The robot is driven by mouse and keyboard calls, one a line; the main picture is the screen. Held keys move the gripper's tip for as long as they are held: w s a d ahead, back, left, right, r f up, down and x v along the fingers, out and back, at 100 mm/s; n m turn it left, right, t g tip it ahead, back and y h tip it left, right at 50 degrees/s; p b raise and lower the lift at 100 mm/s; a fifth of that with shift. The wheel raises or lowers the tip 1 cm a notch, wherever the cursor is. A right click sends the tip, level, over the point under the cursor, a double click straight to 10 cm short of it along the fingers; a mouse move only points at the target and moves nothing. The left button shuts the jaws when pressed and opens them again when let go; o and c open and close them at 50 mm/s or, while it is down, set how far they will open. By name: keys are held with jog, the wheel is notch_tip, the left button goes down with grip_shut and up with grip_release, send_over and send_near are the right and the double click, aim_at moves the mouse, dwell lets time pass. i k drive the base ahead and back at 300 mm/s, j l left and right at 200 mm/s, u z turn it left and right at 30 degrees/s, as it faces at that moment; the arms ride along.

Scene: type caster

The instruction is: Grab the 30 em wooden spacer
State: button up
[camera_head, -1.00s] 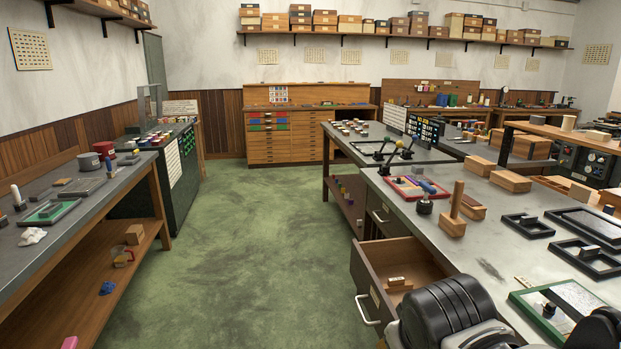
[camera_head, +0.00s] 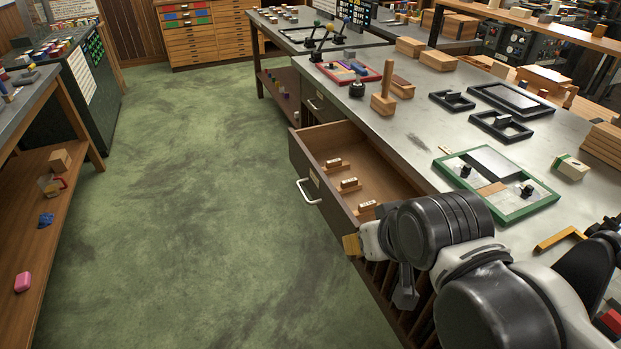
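An open drawer (camera_head: 318,180) sticks out from the workbench. In it, three small wooden spacers with pale marked faces stand in a row: a far one (camera_head: 334,163), a middle one (camera_head: 349,184) and a near one (camera_head: 367,207). Their markings are too small to read, so I cannot tell which is the 30 em one. My arm reaches in from the lower right, over the drawer's near end and partly hiding it. The end of my arm is beside the drawer's near corner, but my fingers are not clearly seen. A small tan piece (camera_head: 351,245) shows at that corner; I cannot tell what it belongs to.
On the benchtop are a green-framed tray (camera_head: 522,211), black frames (camera_head: 501,126), an upright wooden block (camera_head: 383,90) and a red tray (camera_head: 349,71). A lower shelf (camera_head: 30,215) at left holds a mug and small items. The green floor between is clear.

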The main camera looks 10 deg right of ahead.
aim_at(335, 165)
jog(key=i+z, duration=0.2)
jog(key=z, duration=0.2)
jog(key=i+j+z, duration=0.1)
jog(key=z, duration=0.3)
jog(key=i, duration=0.05)
